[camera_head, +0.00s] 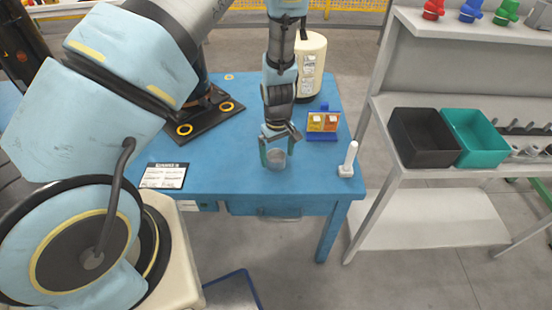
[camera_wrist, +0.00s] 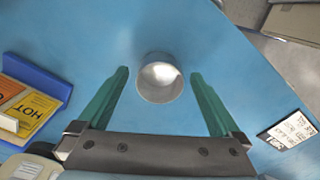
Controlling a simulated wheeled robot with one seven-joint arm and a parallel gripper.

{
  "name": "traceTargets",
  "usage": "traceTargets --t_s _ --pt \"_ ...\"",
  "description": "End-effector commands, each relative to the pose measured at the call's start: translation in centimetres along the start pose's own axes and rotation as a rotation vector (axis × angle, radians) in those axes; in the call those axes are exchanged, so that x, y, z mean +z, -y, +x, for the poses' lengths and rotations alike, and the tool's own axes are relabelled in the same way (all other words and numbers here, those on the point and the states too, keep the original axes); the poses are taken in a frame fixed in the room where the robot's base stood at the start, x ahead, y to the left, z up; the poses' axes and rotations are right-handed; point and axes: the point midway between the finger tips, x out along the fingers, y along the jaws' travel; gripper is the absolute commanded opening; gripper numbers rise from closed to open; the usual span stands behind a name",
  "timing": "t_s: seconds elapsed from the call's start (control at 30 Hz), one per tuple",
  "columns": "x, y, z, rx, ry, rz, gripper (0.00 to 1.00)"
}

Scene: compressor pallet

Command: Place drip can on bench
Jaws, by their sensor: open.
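The drip can (camera_head: 276,159) is a small grey metal can on the blue bench (camera_head: 220,170), near the bench's front edge. It also shows in the wrist view (camera_wrist: 160,78), upright with its round open top facing the camera. My gripper (camera_head: 276,150) is open, with its green fingers on either side of the can. In the wrist view the fingers (camera_wrist: 160,85) stand apart from the can, with blue bench showing in both gaps. The can's lower part is partly hidden in the head view.
A cream canister (camera_head: 311,65) stands behind. A grey shelf with black (camera_head: 422,138) and teal bins (camera_head: 476,137) is right.

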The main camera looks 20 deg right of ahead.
Motion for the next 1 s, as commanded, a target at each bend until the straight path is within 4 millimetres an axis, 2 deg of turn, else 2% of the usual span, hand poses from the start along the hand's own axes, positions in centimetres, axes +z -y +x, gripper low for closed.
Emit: traceTargets --t_s 0.2,0.47,1.0 --pt "-0.1 0.1 2.1 -0.001 0.000 -0.001 1.00" --pt "-0.1 0.0 2.4 0.000 -0.001 0.000 1.00" --pt "0.0 0.0 2.3 0.000 0.000 0.000 0.41"
